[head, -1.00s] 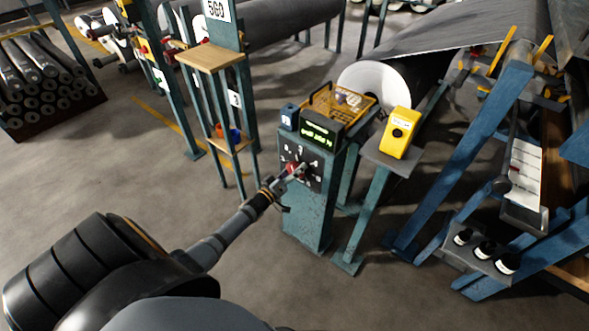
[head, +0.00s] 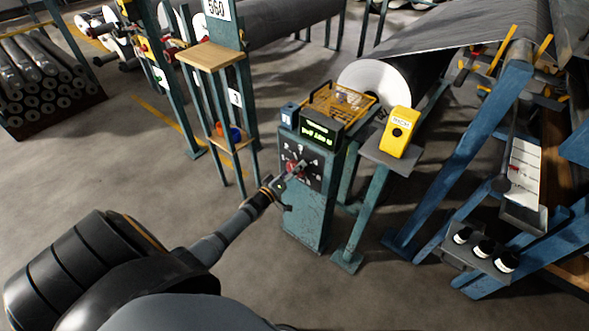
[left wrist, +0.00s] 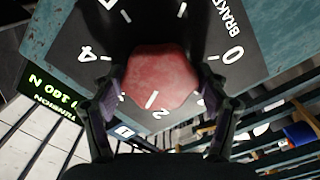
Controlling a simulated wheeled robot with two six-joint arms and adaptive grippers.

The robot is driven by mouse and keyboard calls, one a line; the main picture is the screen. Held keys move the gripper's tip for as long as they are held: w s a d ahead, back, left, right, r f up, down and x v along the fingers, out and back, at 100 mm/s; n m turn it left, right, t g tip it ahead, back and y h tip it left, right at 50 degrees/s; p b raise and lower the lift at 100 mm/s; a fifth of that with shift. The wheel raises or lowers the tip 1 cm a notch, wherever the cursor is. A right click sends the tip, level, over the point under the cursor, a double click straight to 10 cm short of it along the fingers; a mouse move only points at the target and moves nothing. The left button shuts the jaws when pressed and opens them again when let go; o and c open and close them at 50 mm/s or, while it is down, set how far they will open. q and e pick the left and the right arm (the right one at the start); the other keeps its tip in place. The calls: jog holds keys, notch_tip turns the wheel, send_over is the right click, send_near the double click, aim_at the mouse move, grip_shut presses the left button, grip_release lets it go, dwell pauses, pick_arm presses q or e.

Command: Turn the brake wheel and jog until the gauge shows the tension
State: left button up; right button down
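The red brake wheel (left wrist: 160,75) sits on a black dial plate marked BRAKE on a teal pedestal (head: 308,215). Its white pointer mark lies close to the 2. My left gripper (head: 294,172) has its fingers on both sides of the wheel, apparently gripping it; in the left wrist view the fingertips (left wrist: 163,82) flank its edges. The green-lit tension gauge (head: 318,131) is on top of the pedestal; in the left wrist view it is upside down and seems to read about 160 N. A yellow box (head: 400,132) with a dark round button stands to the right. My right gripper is not in view.
A wire basket (head: 340,100) and a small blue box (head: 289,115) sit around the gauge. A large grey roll (head: 375,85) lies behind. Blue machine frames (head: 470,150) crowd the right, with dark-capped items (head: 484,248). Floor is clear at left.

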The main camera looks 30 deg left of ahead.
pick_arm(q)
jog(key=shift+o, duration=0.8)
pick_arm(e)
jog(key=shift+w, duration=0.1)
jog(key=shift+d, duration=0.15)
pick_arm(q)
jog(key=shift+s, duration=0.1)
jog(key=s, duration=1.1)
jog(key=shift+s+a, duration=0.35)
jog(key=shift+a, duration=0.1)
jog(key=shift+f, duration=0.2)
